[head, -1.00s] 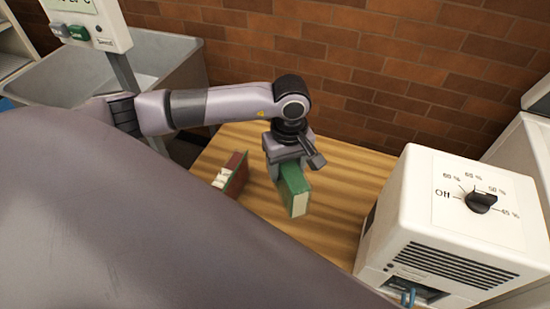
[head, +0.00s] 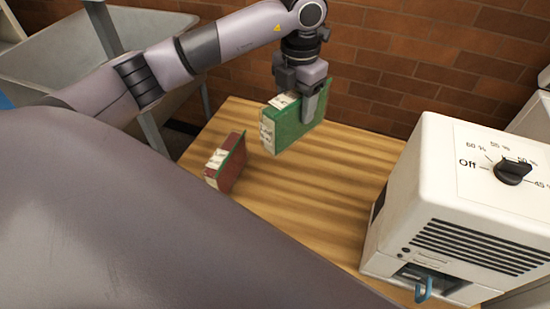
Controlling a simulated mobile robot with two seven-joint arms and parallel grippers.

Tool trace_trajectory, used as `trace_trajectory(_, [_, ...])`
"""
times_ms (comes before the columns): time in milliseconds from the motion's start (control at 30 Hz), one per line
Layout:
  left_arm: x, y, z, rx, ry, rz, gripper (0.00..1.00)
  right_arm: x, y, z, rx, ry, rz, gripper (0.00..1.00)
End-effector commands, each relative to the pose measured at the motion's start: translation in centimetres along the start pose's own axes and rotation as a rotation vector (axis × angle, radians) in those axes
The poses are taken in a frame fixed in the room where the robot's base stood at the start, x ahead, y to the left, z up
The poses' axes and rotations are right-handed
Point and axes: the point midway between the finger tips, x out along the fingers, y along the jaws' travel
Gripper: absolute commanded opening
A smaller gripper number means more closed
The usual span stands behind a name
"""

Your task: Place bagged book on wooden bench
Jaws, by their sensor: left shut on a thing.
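A green book (head: 294,127) with pale page edges is held upright in my left gripper (head: 301,100). The gripper is shut on its top edge from above. The book appears raised above the wooden bench (head: 310,200); I cannot tell the exact gap. I cannot make out a bag around it. A second book (head: 228,163), with a red-brown face, green edge and pale labels or pages, stands on the bench to the left and nearer. My right gripper is not in view.
A white box-shaped machine (head: 460,215) with a black dial and vent slots stands at the right. A grey sink or tub (head: 60,65) is at the back left. A brick wall (head: 420,60) rises behind the bench. The bench's middle is clear.

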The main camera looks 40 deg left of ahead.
Motion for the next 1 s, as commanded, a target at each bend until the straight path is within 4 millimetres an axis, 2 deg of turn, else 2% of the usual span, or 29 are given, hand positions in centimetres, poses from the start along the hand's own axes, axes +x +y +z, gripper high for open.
trace_trajectory(200, [-0.8,0.3,0.6,-0.297,-0.004,-0.002,0.02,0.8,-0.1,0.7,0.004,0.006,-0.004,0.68])
trace_trajectory(367, [-1.0,0.5,0.7,-0.402,-0.002,-0.002,0.02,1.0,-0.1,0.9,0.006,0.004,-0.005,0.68])
trace_trajectory(467, [-0.1,0.5,0.7,-0.423,0.001,-0.001,0.02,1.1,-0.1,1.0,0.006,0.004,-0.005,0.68])
trace_trajectory(900, [10.8,0.5,0.6,-0.423,0.003,-0.001,0.02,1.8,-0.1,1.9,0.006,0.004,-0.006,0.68])
trace_trajectory(1000, [12.7,0.5,0.7,-0.423,0.002,-0.002,0.02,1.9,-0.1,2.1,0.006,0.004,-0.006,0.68])
